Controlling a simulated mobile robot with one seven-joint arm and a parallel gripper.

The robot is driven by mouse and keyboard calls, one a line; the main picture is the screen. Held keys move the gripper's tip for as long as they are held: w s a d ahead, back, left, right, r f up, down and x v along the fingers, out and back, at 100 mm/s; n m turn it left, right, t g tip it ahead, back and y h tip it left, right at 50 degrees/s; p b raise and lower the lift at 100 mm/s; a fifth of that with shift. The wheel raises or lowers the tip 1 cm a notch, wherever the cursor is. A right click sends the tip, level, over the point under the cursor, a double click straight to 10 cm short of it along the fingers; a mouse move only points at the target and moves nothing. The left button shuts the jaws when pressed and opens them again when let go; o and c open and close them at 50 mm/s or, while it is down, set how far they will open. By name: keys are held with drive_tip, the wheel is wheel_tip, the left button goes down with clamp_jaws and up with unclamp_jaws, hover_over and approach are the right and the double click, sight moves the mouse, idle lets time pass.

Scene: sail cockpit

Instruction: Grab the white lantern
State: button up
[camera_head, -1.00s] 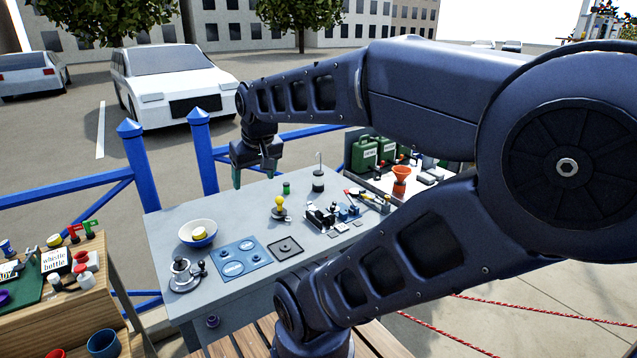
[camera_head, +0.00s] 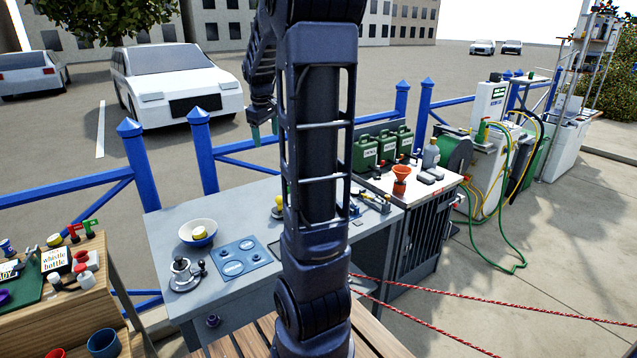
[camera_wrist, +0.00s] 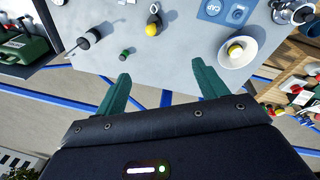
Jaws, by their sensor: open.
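I cannot make out a white lantern for certain in either view. My gripper (camera_head: 264,128) hangs beyond the far edge of the grey table (camera_head: 165,235), partly behind my upright arm. In the wrist view my gripper (camera_wrist: 161,75) is open and empty, its two green fingers wide apart near the table's edge. A white bowl (camera_wrist: 224,52) with a yellow-topped item (camera_wrist: 235,50) inside lies near the right finger. A small green item (camera_wrist: 125,55) and a yellow knob (camera_wrist: 152,29) stand on the table. My arm hides the table's middle in the head view.
A blue panel (camera_head: 238,258) and a metal fitting (camera_head: 181,275) lie on the table's left part. Blue railing (camera_head: 205,150) runs behind. A wooden stand (camera_head: 75,290) is at left.

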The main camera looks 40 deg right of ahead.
drive_tip(key=w+d+f+n+g+h, duration=0.1)
drive_tip(key=w+d+f+n, duration=0.1)
drive_tip(key=w+d+f, duration=0.35)
drive_tip(key=w+d+f+n+g, duration=0.1)
drive_tip(key=w+d+f, duration=0.2)
drive_tip(key=w+d, duration=0.45)
drive_tip(key=w+d+f+n+g+h, duration=0.1)
drive_tip(key=w+d+f+n, duration=0.15)
drive_tip(key=d+f, duration=0.55)
drive_tip(key=w+d+f+n+g+h, duration=0.1)
drive_tip(key=w+d+f, duration=0.3)
drive_tip(key=d+f, duration=0.3)
drive_tip(key=shift+y, duration=0.3)
drive_tip(key=shift+d+x, duration=0.2)
drive_tip(key=shift+x, duration=2.4)
drive_tip(key=shift+d+x, duration=0.2)
drive_tip(key=shift+x, duration=2.4)
drive_tip(key=shift+s+r, duration=0.15)
drive_tip(key=c, duration=1.2)
